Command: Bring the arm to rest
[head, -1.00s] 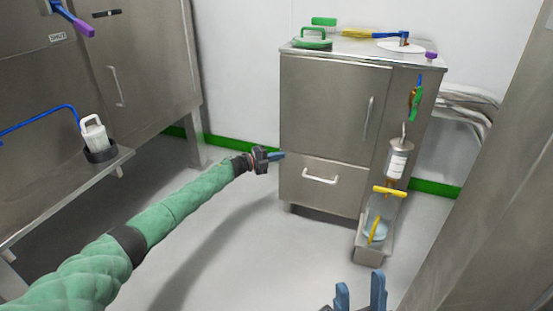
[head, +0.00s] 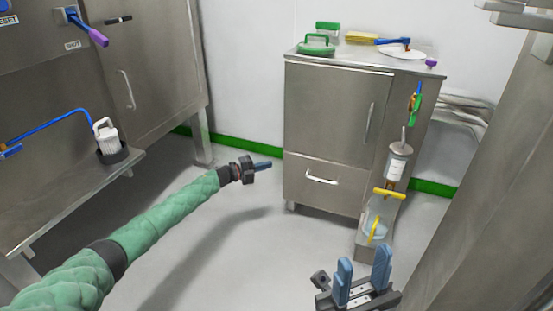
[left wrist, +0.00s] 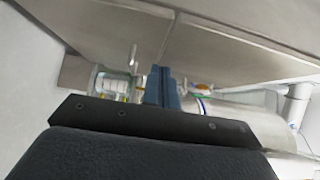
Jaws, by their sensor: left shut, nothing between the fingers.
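My left arm (head: 165,220), in a green padded sleeve, reaches in from the left in the head view. Its gripper (head: 262,166) is shut and empty, with blue fingers pointing right, in front of the steel cabinet (head: 335,110). The shut blue fingers also show in the left wrist view (left wrist: 161,86), with steel surfaces beyond them. My right gripper (head: 364,272) is at the bottom of the head view, blue fingers upright and apart, with nothing visible between them. Most of the right arm is out of view.
The cabinet top holds a green-handled tool (head: 316,45), a yellow-bristled brush (head: 361,38) and a white disc (head: 402,50). A bottle (head: 397,162) hangs on its side. A steel bench (head: 70,190) with a white container (head: 106,134) is at left. Open floor lies between. A steel post stands right.

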